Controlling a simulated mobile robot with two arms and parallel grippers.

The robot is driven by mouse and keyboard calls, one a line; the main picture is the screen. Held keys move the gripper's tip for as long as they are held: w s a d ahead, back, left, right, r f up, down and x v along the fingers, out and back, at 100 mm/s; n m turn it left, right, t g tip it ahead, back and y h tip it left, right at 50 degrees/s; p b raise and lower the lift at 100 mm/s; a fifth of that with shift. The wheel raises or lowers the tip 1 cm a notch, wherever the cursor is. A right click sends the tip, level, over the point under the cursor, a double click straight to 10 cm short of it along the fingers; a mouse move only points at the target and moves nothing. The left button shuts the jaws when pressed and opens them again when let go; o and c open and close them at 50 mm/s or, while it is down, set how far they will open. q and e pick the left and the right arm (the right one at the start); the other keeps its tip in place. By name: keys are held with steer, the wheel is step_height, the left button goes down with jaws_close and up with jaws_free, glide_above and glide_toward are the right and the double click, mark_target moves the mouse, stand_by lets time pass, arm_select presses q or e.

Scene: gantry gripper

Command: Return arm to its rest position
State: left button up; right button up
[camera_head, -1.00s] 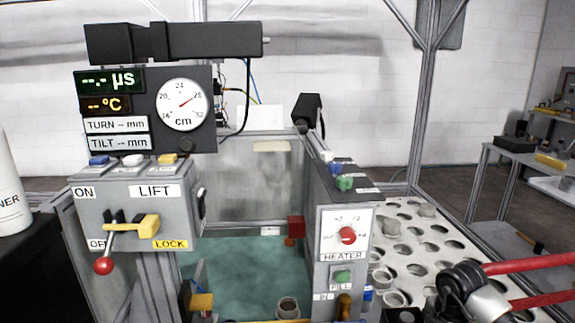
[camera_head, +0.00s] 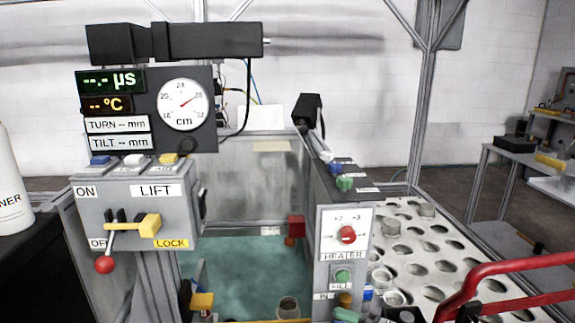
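No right gripper fingertips can be made out. My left arm and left gripper are not in view.
The LIFT box (camera_head: 135,212) with its red-knobbed lever (camera_head: 104,264) stands at left. The HEATER panel (camera_head: 345,235) stands in the middle, beside the teal tank floor (camera_head: 245,265). The holed rack (camera_head: 430,245) is at right. A white bottle (camera_head: 12,190) stands at far left.

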steer(key=s+d+r+m+t+h, duration=0.1)
steer(key=d+r+m+t+h, duration=0.2)
steer(key=d+m+t+h, duration=0.7)
steer(key=s+d+f+m+g+h, duration=0.3)
steer(key=s+f+m+g+h, duration=0.25)
steer(key=f+m+h, duration=0.5)
steer(key=s+a+f+g+y, duration=0.1)
steer(key=s+f+g+y, duration=0.3)
steer(key=s, duration=0.5)
steer(key=s+a+f+g+y, duration=0.1)
steer(key=s+f+g, duration=0.4)
steer(key=s, duration=0.4)
step_height(320, 180, down, 22)
steer(key=s+r+g+p, duration=0.1)
steer(key=g+p, duration=0.2)
steer(key=s+d+f+p, duration=0.3)
steer(key=s+f, duration=1.1)
steer(key=s, duration=0.2)
steer(key=shift+s+g, duration=0.25)
steer(key=shift+g, duration=0.2)
